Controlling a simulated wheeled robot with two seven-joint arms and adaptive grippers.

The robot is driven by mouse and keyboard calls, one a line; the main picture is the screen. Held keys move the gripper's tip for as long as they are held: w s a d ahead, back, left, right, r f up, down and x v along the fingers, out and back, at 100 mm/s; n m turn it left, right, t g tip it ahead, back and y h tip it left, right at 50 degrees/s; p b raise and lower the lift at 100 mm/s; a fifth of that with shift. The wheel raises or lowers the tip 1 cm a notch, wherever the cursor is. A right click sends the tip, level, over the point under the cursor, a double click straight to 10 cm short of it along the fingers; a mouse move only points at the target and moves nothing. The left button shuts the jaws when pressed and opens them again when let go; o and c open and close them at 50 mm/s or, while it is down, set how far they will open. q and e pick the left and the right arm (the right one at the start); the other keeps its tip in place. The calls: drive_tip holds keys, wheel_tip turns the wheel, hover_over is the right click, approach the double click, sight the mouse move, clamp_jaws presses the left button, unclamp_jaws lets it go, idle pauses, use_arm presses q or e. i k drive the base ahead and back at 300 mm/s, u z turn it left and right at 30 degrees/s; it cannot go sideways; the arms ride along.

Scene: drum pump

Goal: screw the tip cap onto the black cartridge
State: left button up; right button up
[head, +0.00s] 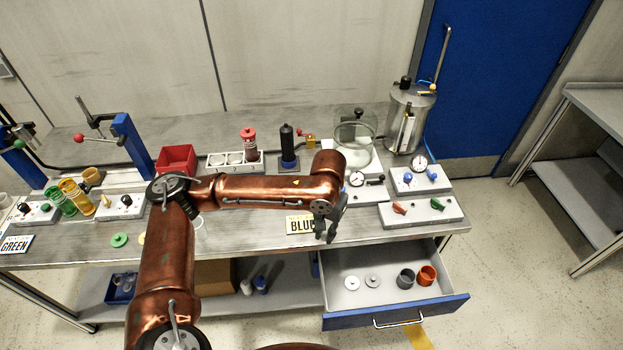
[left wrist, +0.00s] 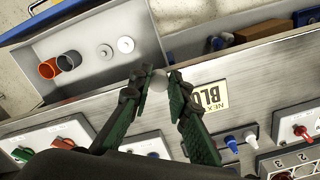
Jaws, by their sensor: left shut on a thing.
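The black cartridge (head: 287,139) stands upright in a blue-based holder (head: 289,163) towards the back of the bench. My left gripper (head: 326,234) hangs over the bench's front edge, near the open drawer and beside the BLUE sign. In the left wrist view its fingertips (left wrist: 158,82) are shut on a small pale round piece (left wrist: 157,82); I cannot tell for sure that this is the tip cap. The gripper is well in front of the cartridge and apart from it. My right gripper is not in view.
The open drawer (head: 395,312) holds two pale discs, a grey cup (head: 405,279) and an orange cup (head: 427,275). My left arm crosses above the bench. A white rack (head: 222,161), red bin (head: 176,160), glass chamber (head: 355,130) and metal tank (head: 410,115) stand behind.

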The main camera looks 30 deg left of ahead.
sight(287, 136)
drive_tip(key=u, duration=0.55)
drive_tip(key=k, duration=0.65)
drive_tip(key=u, duration=0.95)
drive_tip(key=i, duration=1.25)
drive_tip(key=z, duration=0.75)
